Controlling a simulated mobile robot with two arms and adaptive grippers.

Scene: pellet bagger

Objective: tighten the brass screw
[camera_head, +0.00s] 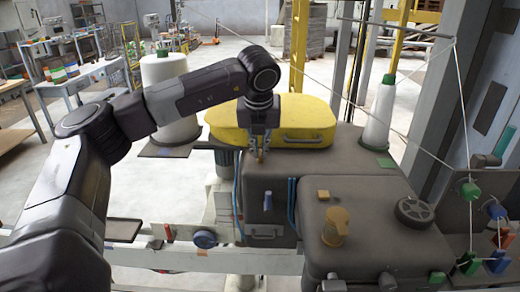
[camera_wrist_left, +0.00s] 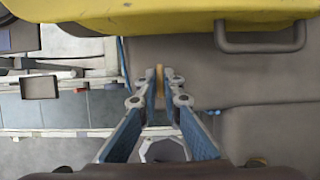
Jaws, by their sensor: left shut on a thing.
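The brass screw (camera_head: 260,155) is a small yellow-brown piece on the grey machine housing (camera_head: 268,184), just in front of the yellow cover. My left gripper (camera_head: 261,150) points down at it, and its fingers are shut on it. In the left wrist view the brass screw (camera_wrist_left: 160,80) shows as a narrow strip between the two fingertips of my left gripper (camera_wrist_left: 160,76). The fingers hide most of its sides, so its seating cannot be seen. My right gripper is in neither view.
The yellow cover (camera_head: 290,122) with its handle lies close behind the gripper. An ochre knob (camera_head: 335,228) and a black handwheel (camera_head: 414,211) stand on the front right housing. White thread cones (camera_head: 165,75) stand behind. Thin threads cross the right side.

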